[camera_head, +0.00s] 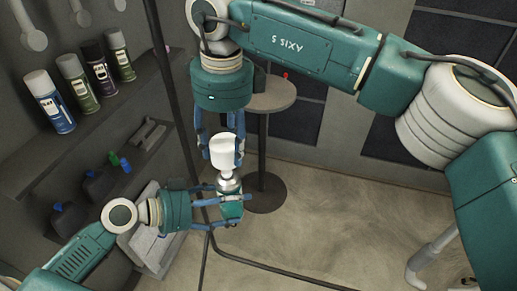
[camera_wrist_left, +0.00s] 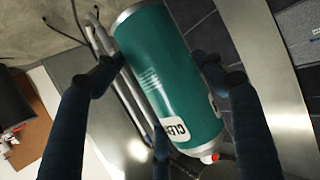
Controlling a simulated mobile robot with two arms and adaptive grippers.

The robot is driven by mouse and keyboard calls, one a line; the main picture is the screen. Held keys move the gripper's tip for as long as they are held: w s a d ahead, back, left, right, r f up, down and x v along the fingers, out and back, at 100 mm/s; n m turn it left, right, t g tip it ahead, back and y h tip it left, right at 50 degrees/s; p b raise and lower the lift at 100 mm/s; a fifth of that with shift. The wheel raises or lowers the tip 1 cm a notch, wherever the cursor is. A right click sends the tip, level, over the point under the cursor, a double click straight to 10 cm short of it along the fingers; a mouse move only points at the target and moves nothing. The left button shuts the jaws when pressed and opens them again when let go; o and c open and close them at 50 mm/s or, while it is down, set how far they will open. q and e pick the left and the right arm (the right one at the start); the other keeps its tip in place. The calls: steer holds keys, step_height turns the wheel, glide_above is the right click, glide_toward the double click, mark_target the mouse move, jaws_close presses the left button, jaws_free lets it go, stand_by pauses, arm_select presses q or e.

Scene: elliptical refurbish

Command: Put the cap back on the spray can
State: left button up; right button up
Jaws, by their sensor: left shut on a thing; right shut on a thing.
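The teal spray can (camera_head: 231,208) stands roughly upright in my left gripper (camera_head: 226,210), whose blue fingers are shut around its body. Its silver shoulder and nozzle (camera_head: 229,184) point up. The left wrist view shows the teal can (camera_wrist_left: 168,80) with part of a white label between the fingers, and its nozzle end with a red tip (camera_wrist_left: 209,158) low in the picture. My right gripper (camera_head: 224,150) reaches down from above and is shut on the white cap (camera_head: 223,152). The cap is just above the nozzle. I cannot tell whether they touch.
A shelf (camera_head: 112,98) at left carries several capped spray cans (camera_head: 49,101). A lower shelf holds dark bottles (camera_head: 97,184) with blue and green caps. A small round table (camera_head: 272,94) stands behind the grippers. The floor (camera_head: 360,230) at right is mostly free.

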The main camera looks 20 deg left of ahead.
mark_target(228, 171)
steer(key=shift+f, duration=3.05)
steer(key=shift+f, duration=0.65)
steer(key=o, duration=0.8)
steer(key=shift+o, duration=0.3)
steer(key=o, duration=0.7)
steer(key=shift+s+d+r, duration=0.1)
steer(key=shift+r, duration=1.65)
steer(key=shift+d+r, duration=0.1)
steer(key=shift+r, duration=1.65)
